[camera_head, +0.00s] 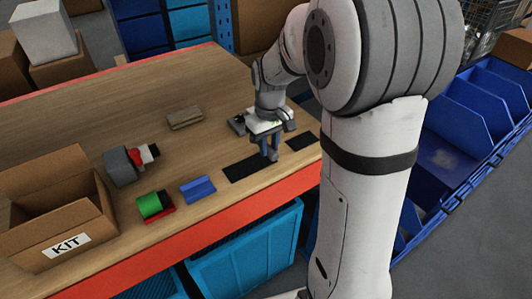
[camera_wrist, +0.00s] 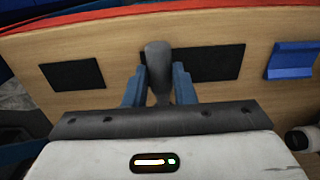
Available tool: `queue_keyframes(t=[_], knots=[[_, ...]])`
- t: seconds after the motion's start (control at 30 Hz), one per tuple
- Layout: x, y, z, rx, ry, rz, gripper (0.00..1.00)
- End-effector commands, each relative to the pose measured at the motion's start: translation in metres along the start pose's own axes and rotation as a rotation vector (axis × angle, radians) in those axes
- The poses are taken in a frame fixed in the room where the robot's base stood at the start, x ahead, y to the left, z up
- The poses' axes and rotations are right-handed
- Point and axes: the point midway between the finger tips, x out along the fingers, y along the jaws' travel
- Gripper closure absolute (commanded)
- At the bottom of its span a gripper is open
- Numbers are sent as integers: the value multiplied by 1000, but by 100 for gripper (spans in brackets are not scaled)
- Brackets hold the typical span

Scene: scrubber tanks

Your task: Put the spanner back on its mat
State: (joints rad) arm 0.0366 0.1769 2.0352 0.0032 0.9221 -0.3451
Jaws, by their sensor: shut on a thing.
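My gripper (camera_head: 268,143) is shut on the grey spanner (camera_wrist: 158,68). In the wrist view the spanner's rounded end sticks out between the blue fingers (camera_wrist: 158,90); the rest is hidden by my gripper. In the head view its grey end (camera_head: 273,155) shows just below the fingers, over the right end of the longer black mat (camera_head: 240,170). That mat also shows in the wrist view (camera_wrist: 210,63), partly behind the spanner. I cannot tell whether the spanner touches it. A smaller black mat (camera_head: 301,141) lies bare to the right; it also shows in the wrist view (camera_wrist: 72,74).
On the wooden bench (camera_head: 90,105) are a blue block (camera_head: 198,189), a green and red item (camera_head: 154,205), a grey and red tool (camera_head: 125,165) and a wooden block (camera_head: 184,117). An open KIT box (camera_head: 60,215) stands at the left. A red edge (camera_head: 210,232) runs along the front.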

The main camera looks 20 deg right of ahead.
Motion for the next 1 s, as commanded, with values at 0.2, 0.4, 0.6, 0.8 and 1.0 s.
queue_keyframes(t=[0.2,0.4,0.6,0.8,1.0], knots=[[30,-1,0,-2,-3,-1,100],[36,-1,0,-3,1,0,100],[38,-1,0,-3,0,0,100],[39,-2,0,-3,0,0,65],[39,-2,0,-4,0,0,55]])
